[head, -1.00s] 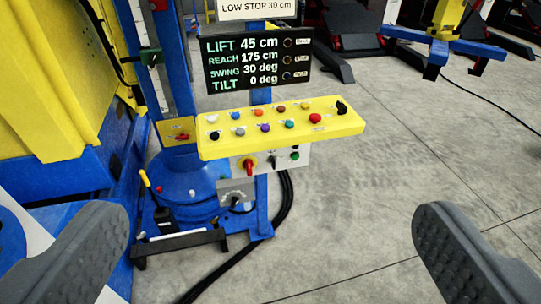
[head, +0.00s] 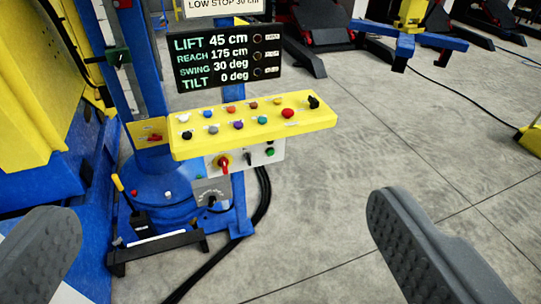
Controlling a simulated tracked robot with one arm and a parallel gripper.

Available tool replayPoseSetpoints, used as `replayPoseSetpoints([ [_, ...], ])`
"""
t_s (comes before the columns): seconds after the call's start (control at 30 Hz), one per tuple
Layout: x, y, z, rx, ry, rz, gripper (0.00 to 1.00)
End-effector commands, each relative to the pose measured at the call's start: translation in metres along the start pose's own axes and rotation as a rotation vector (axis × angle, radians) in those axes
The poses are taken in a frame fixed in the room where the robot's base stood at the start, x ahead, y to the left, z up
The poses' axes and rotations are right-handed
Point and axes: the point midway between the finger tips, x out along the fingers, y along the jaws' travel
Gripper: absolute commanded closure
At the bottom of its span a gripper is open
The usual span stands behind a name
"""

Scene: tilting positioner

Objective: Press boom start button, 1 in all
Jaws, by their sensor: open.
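A yellow control panel (head: 320,116) carries two rows of small coloured buttons, a larger red mushroom button (head: 288,113) and a black switch (head: 313,102) at its right end. The button labels are too small to read, so I cannot tell which one is boom start. A grey box below the panel has a red rotary switch (head: 223,165) and a green button (head: 269,152). My gripper (head: 215,245) is open and empty, its two grey fingers wide apart in the foreground, nearer than the panel and touching nothing.
A black display (head: 225,58) above the panel reads lift 45 cm, reach 175 cm, swing 30 deg, tilt 0 deg. Blue and yellow machinery (head: 40,100) fills the left. Black cables (head: 262,200) run down to the floor.

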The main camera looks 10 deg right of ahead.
Motion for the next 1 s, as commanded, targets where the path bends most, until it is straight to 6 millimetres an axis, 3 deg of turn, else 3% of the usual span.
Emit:
replayPoseSetpoints([
  [0.03, 0.0, 0.0, 0.0, 0.0, 0.0, 0.0, 0.17],
  [0.33, 0.0, 0.0, 0.0001, 0.0, 0.0, 0.0, 1.0],
  [1.0, 0.0, 0.0, 0.0001, 0.0, 0.0, 0.0, 1.0],
])
